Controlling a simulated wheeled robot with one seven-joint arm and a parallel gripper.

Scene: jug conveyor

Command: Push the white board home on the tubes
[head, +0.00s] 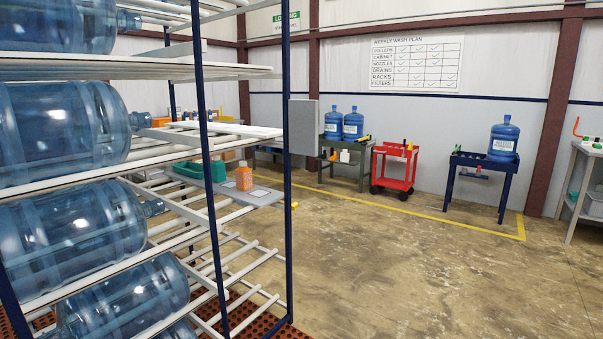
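A blue-post rack (206,180) fills the left side, with white tubes (262,254) forming its levels. A flat white board (240,130) lies at the middle level, near the right post. A longer white board or shelf (190,69) lies a level higher, running from the left edge towards the right post. I cannot tell which of these two is the task's board, nor how far either is seated, because posts and jugs hide parts. My gripper is not in view.
Large blue jugs (62,130) lie on their sides across the rack's left part. An orange container (244,178) stands on a grey surface behind the rack. A red cart (394,167) and a blue table (480,170) stand by the wall. Open floor (400,270) lies right of the rack.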

